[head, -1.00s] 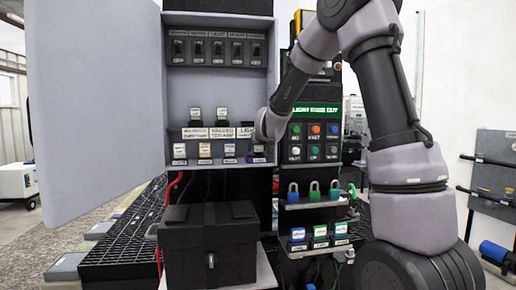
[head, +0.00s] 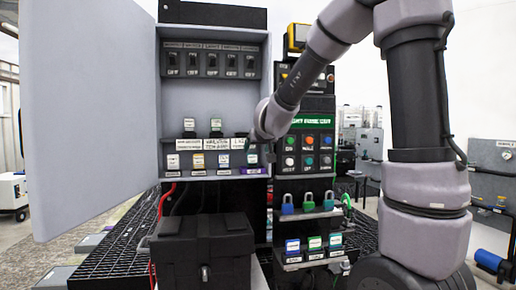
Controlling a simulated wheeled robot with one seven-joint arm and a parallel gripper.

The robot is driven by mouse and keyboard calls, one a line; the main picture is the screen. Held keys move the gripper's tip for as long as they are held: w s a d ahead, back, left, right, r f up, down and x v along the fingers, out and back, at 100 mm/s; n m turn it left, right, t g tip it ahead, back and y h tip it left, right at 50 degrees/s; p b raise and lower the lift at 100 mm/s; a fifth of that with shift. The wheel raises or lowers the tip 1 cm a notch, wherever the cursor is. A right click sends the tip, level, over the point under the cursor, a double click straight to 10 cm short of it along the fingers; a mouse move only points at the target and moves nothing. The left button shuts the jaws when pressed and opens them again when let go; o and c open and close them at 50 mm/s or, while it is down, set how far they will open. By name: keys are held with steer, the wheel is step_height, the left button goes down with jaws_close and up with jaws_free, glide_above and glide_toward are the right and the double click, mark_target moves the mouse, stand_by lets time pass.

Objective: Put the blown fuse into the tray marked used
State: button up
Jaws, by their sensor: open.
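I cannot tell which item is the blown fuse, and no tray marked used can be read. My gripper (head: 253,148) is at the right end of this shelf, just inside the cabinet's right side. It is open, mostly hidden by my wrist, and I see nothing held. A purple label (head: 255,170) lies under it.
Several dark switches (head: 211,63) line the cabinet top. The cabinet door (head: 85,120) stands open at left. A black lidded box (head: 203,250) sits below. At right are a button panel (head: 307,150), padlocks (head: 308,202) and a lower rack of labelled blocks (head: 314,244).

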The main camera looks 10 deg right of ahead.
steer(key=s+r+g+y, duration=0.2)
steer(key=s+r+y, duration=0.15)
steer(key=s, duration=1.05)
steer(key=s+d+f+m+g, duration=0.2)
steer(key=s+d, duration=0.1)
steer(key=s, duration=0.5)
steer(key=s+d+f+m+g+h, duration=0.1)
steer(key=s+d+f+m, duration=0.1)
steer(key=s, duration=0.7)
steer(key=shift+d+f+g, duration=0.3)
steer(key=shift+d+g, duration=0.1)
